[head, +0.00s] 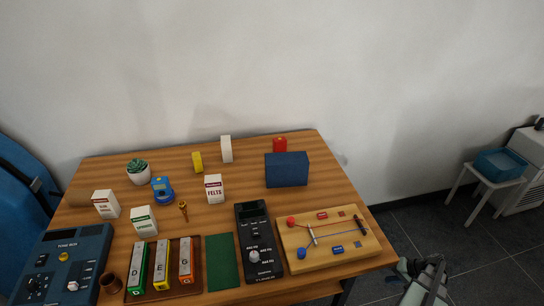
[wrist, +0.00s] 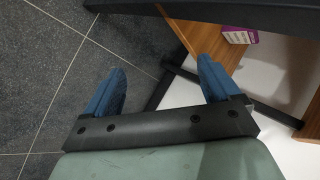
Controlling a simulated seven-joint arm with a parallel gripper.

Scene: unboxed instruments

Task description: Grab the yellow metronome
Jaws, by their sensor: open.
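In the head view my gripper (head: 424,272) is low at the right, off the table's right front corner and far from the yellow block. The yellow block does not show in the wrist view.
Near the yellow block stand a white box (head: 226,149), a blue device (head: 162,190), a plant (head: 138,171) and a felts carton (head: 214,189). A dark blue box (head: 287,170) and red object (head: 280,145) are to the right. A wooden board (head: 335,240) fills the right front.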

